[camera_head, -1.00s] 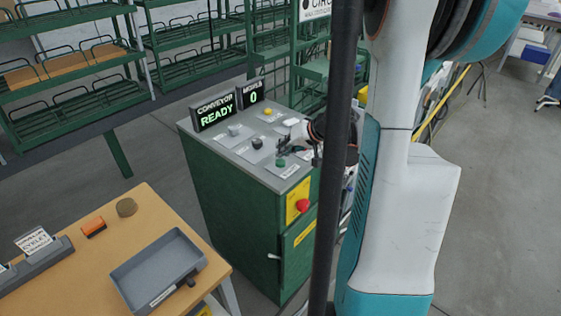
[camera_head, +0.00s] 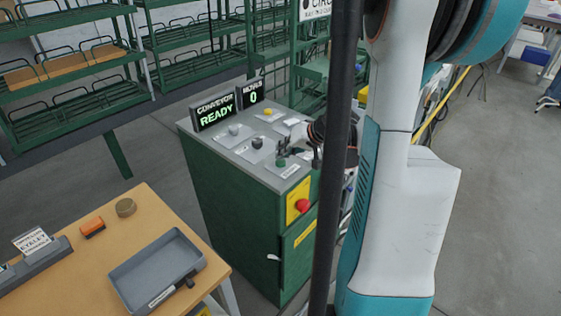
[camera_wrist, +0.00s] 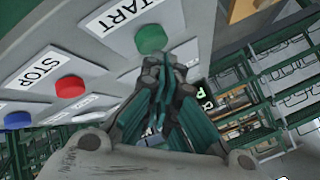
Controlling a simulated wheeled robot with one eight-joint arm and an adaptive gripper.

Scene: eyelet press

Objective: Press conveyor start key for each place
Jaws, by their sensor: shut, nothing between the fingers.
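The green start key (camera_wrist: 150,38) sits on a white plate lettered START in the wrist view. It also shows on the cabinet's top in the head view (camera_head: 281,162). My gripper (camera_wrist: 158,68) is shut and empty, its fingertips close to the key's lower edge in the wrist view; I cannot tell whether they touch it. In the head view my gripper (camera_head: 282,150) is just above the key. The conveyor display (camera_head: 216,110) reads CONVEYOR READY, and the moves display (camera_head: 250,93) reads MOVES 0.
A red STOP key (camera_wrist: 70,87) and a blue key (camera_wrist: 18,120) sit beside START. The green cabinet (camera_head: 235,220) carries other controls and a red mushroom button (camera_head: 302,206). A wooden table (camera_head: 150,205) with a grey tray (camera_head: 120,270) stands at lower left. Green racks (camera_head: 75,110) stand behind.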

